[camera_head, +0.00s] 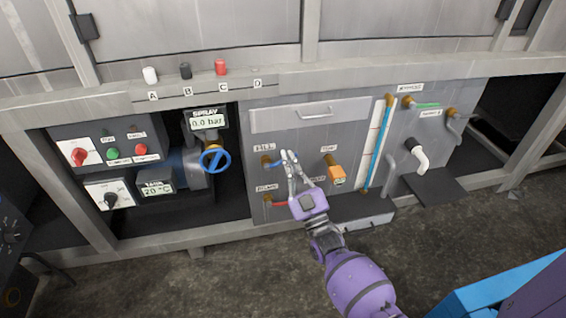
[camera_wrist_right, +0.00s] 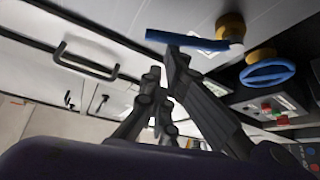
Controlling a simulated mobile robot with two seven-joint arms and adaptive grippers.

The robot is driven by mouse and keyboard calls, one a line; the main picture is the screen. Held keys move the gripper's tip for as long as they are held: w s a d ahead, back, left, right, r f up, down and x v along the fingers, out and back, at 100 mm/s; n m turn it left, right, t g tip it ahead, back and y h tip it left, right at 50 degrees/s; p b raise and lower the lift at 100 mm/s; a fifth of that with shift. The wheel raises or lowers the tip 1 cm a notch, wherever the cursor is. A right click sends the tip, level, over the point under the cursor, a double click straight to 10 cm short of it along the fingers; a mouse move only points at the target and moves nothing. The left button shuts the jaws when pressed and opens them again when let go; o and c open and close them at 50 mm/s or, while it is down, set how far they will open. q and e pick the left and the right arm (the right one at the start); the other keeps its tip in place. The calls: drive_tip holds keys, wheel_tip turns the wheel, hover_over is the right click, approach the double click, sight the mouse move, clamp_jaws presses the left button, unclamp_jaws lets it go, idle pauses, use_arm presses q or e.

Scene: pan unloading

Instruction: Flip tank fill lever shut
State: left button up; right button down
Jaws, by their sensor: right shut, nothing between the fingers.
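The tank fill lever (camera_head: 276,163) is a blue handle on a brass valve under a FILL label, on the grey panel in the head view. It points right from the valve, roughly horizontal. My right gripper (camera_head: 287,155) is shut and empty, with its fingertips at the lever's free end. In the right wrist view the blue lever (camera_wrist_right: 185,40) crosses just above the fingertips (camera_wrist_right: 163,68); one tip looks very close to it, and I cannot tell if they touch. My left gripper is not in view.
A red lever (camera_head: 280,204) sits below the blue one. An orange-brass valve (camera_head: 334,170) and a sight tube (camera_head: 375,145) stand to the right. A blue handwheel (camera_head: 215,158) is to the left. A drawer handle (camera_head: 314,114) is above.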

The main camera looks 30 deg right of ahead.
drive_tip(key=shift+s+d+f+m+h+b, duration=0.1)
drive_tip(key=shift+d+f+m+h+b, duration=0.3)
drive_tip(key=shift+m+h, duration=0.75)
drive_tip(key=shift+s+d+f+m+h+b, duration=0.15)
drive_tip(key=shift+f+m+h, duration=0.45)
drive_tip(key=shift+m, duration=0.9)
drive_tip(key=shift+w+d+f+m+h+b, duration=0.1)
drive_tip(key=shift+d+f+m+h+b, duration=0.2)
drive_tip(key=shift+m+h, duration=0.9)
drive_tip(key=shift+m+g, duration=0.3)
drive_tip(key=shift+m, duration=0.05)
drive_tip(key=shift+s, duration=0.1)
wheel_tip(320, 180, up, 4)
drive_tip(key=s+p, duration=0.2)
drive_tip(key=p, duration=0.2)
drive_tip(key=v, duration=0.9)
drive_tip(key=shift+a+f, duration=0.15)
drive_tip(key=shift+f, duration=0.15)
